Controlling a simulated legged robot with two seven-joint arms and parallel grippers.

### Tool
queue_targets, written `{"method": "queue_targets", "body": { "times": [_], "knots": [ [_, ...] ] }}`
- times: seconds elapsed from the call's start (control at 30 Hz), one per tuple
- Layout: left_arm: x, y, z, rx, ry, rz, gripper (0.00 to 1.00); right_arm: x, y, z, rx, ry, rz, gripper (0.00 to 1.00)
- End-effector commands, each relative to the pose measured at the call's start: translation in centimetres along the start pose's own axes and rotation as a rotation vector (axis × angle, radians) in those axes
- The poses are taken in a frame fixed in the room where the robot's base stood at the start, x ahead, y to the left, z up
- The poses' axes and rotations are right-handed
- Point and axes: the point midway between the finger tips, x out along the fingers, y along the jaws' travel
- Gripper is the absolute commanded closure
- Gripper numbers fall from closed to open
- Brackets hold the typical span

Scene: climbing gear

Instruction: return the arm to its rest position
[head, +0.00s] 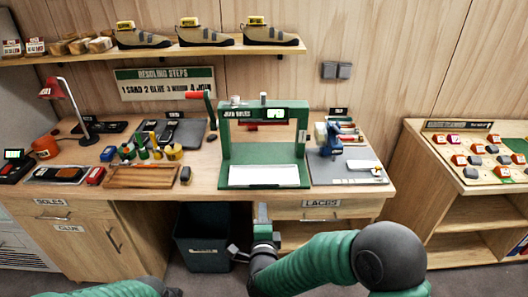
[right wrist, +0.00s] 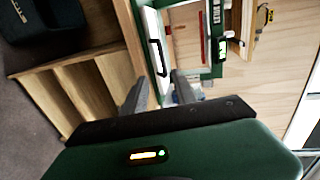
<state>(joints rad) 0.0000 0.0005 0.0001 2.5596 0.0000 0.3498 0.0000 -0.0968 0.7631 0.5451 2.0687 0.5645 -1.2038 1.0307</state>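My right arm (head: 320,262) comes in from the lower right, its green forearm reaching left in front of the workbench. My right gripper (head: 250,232) is in front of the bench, below the green press (head: 264,150) and beside the dark bin. In the right wrist view the two grey fingers of my right gripper (right wrist: 158,92) stand apart with nothing seen between them. Part of my left arm (head: 125,288) shows at the bottom left edge. My left gripper is not clearly visible.
The workbench (head: 215,172) holds tools, pots, a wooden tray (head: 142,176) and a red lamp (head: 52,90). The dark bin (head: 203,240) stands under it. A laces drawer (head: 322,206) is close to my right gripper. A board with climbing holds (head: 478,155) is at the right.

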Motion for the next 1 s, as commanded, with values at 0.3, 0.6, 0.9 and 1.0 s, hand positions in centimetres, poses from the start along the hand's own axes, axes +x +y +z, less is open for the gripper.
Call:
{"method": "queue_targets", "body": {
  "times": [0.3, 0.6, 0.9, 1.0],
  "knots": [
    [-1.1, 0.0, -0.2, 0.0, 0.0, 0.0, 0.64, -6.3, 3.4, -6.8, -0.788, -0.337, 0.362, 0.67],
    [-1.8, 0.0, -0.4, 0.0, 0.0, 0.0, 0.64, -23.1, 9.6, -18.8, -1.326, -0.793, 0.835, 0.67],
    [-1.8, 0.0, -0.4, 0.0, 0.0, 0.0, 0.64, -25.5, 10.3, -19.8, -1.359, -0.866, 0.885, 0.67],
    [-1.8, 0.0, -0.4, 0.0, 0.0, 0.0, 0.64, -25.4, 10.3, -19.8, -1.358, -0.865, 0.884, 0.67]
  ]
}}
